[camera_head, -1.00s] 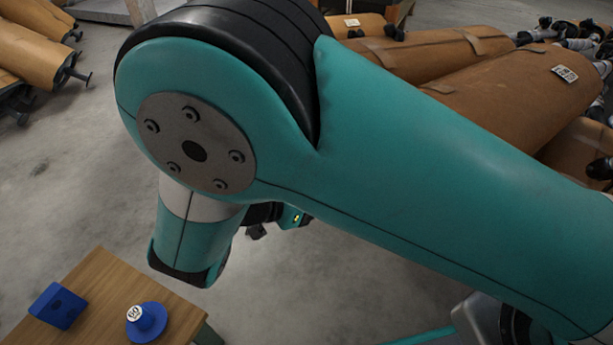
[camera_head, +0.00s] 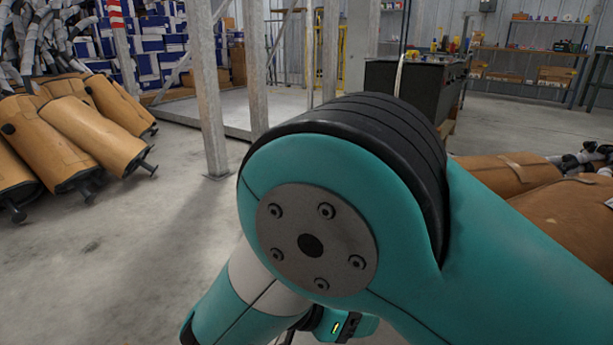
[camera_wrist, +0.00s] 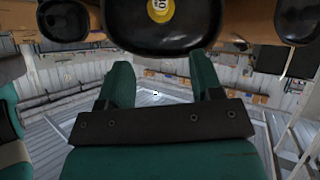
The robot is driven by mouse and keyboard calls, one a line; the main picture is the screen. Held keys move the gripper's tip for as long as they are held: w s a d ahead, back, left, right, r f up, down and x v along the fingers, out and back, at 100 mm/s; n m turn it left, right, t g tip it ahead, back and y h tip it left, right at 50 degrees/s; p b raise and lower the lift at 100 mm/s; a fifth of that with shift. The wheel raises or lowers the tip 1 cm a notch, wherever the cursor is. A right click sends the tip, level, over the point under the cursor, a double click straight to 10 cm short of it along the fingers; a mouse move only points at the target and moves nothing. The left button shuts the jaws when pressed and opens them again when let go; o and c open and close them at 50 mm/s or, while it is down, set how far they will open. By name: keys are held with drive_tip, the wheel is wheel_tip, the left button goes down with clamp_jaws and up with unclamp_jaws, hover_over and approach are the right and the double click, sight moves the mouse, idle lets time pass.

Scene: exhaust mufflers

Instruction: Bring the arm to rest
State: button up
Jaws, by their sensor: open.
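My gripper (camera_wrist: 160,68) shows in the wrist view with its two teal fingers spread apart. Nothing is between the fingertips that I can see. A dark rounded end piece with a yellow round label (camera_wrist: 160,10) is beyond the fingers at the top; I cannot tell how far off it is. In the head view my teal arm fills the lower middle and right, bent at a large black-ringed joint. The gripper itself is hidden there, behind the arm or below the picture.
Tan wrapped mufflers (camera_head: 85,130) lie at the left, and more (camera_head: 560,215) lie at the right behind my arm. A metal post (camera_head: 207,100) stands left of the arm. Bare concrete floor (camera_head: 140,230) is clear between. A dark cabinet (camera_head: 415,95) and shelves (camera_head: 545,55) stand behind.

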drive_tip(key=s+d+r+n+g+y+p, duration=0.1)
drive_tip(key=d+r+n+g+y+p, duration=0.2)
drive_tip(key=r, duration=0.4)
drive_tip(key=s+d+r+n+g+y+p, duration=0.1)
drive_tip(key=d+r+n+y+p, duration=0.3)
drive_tip(key=r, duration=0.4)
drive_tip(key=s+r+n+y+p, duration=0.75)
drive_tip(key=s+r+n, duration=0.5)
drive_tip(key=r, duration=0.35)
wheel_tip(320, 180, up, 37)
drive_tip(key=p, duration=3.5)
drive_tip(key=shift+a+m+y+p, duration=0.35)
drive_tip(key=shift+a+m, duration=0.05)
drive_tip(key=shift+m, duration=0.05)
